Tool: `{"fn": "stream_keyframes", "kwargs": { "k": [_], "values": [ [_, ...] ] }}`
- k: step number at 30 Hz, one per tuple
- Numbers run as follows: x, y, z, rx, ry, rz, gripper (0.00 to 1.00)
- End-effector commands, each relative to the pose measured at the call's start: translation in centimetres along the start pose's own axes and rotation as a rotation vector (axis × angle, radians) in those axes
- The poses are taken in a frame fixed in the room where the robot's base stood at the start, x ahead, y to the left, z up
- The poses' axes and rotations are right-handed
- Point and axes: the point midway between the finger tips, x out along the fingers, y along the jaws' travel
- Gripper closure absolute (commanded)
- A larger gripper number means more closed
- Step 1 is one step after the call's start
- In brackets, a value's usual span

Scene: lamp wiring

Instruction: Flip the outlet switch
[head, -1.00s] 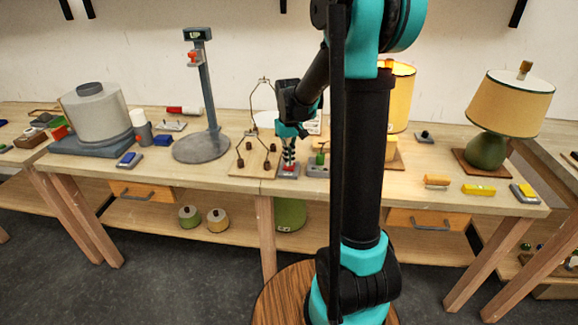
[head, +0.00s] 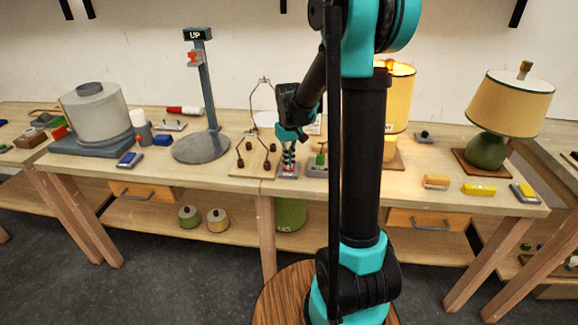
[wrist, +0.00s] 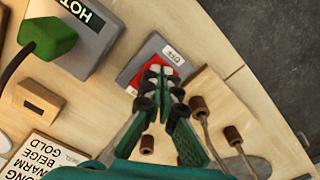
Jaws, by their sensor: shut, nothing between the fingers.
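The switch is a small grey box with a red face (wrist: 136,68) and a small label, too blurred to read surely. In the head view the switch (head: 288,174) sits on the table just under my gripper (head: 289,165). In the wrist view my gripper (wrist: 160,72) is shut and empty, its tips over the red face. I cannot tell whether they touch it. The fingers hide part of the switch. A grey outlet box (wrist: 75,62) marked HOT, with a green plug (wrist: 48,38) in it, stands beside the switch.
A wire lamp frame (head: 265,85) on a wooden base stands just left of the switch. A yellow-shaded lamp (head: 402,100) glows behind my arm. A stand with a display (head: 197,34) reading UP is further left.

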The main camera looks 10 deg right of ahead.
Motion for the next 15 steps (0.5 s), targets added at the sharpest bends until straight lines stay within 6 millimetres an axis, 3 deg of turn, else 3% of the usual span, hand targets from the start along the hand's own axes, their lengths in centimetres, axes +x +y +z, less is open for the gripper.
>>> {"fn": "stream_keyframes", "kwargs": {
  "k": [8,15],
  "values": [
    [0.1,0.0,0.0,0.000,0.000,0.000,1.00],
    [-1.4,0.0,0.0,0.000,0.000,0.000,1.00]
  ]
}}
